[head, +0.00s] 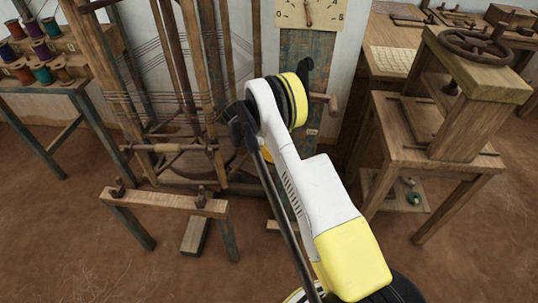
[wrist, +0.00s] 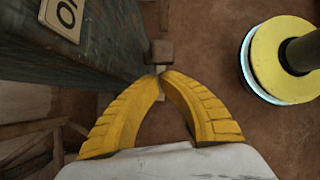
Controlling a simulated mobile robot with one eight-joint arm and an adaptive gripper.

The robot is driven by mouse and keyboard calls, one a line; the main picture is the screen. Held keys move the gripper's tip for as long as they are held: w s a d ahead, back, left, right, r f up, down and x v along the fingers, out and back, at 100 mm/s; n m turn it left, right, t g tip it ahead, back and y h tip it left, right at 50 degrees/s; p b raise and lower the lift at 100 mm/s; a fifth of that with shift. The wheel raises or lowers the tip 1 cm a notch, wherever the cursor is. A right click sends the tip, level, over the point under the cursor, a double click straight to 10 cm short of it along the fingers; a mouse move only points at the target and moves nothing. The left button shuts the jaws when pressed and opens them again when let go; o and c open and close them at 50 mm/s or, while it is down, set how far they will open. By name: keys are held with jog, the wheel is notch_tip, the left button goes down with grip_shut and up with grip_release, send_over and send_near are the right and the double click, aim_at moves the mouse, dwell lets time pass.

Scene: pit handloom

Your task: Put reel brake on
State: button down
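In the wrist view, the two yellow fingers of my gripper (wrist: 161,73) curve in until their tips nearly meet. A small brown wooden block (wrist: 161,52) shows just beyond the tips; I cannot tell if they touch it. A dark blue-green post (wrist: 100,60) stands to the left, with a cream label plate (wrist: 65,15) whose lettering is cut off, perhaps "ON". In the head view, my arm hides the gripper. A blue-green post (head: 308,55) stands behind the arm, with a wooden peg (head: 326,101) on its right side. I cannot identify the reel brake for certain.
The wooden loom frame (head: 195,60) with its threads stands at left, behind a low bench (head: 165,202). A cream dial (head: 308,14) is at the top. A wooden stand with a dark wheel (head: 475,45) is at right. Thread spools (head: 37,50) sit far left.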

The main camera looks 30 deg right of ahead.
jog(key=shift+d+f, duration=0.1)
dwell(0.3)
jog(key=s+d+y+p, duration=0.1)
jog(key=d+r+t+y+p, duration=0.1)
jog(key=shift+s+d+r+t+y, duration=0.2)
jog(key=shift+s+r+t+y, duration=0.1)
jog(key=shift+s, duration=0.05)
jog(key=shift+t+y, duration=0.3)
jog(key=shift+y, duration=0.2)
jog(key=s+d, duration=0.3)
jog(key=d, duration=0.1)
jog(key=shift+d+r, duration=0.1)
jog(key=shift+r, duration=0.2)
notch_tip(320, 180, up, 12)
jog(key=a, duration=0.2)
jog(key=shift+w+a+f, duration=0.15)
jog(key=shift+w, duration=0.3)
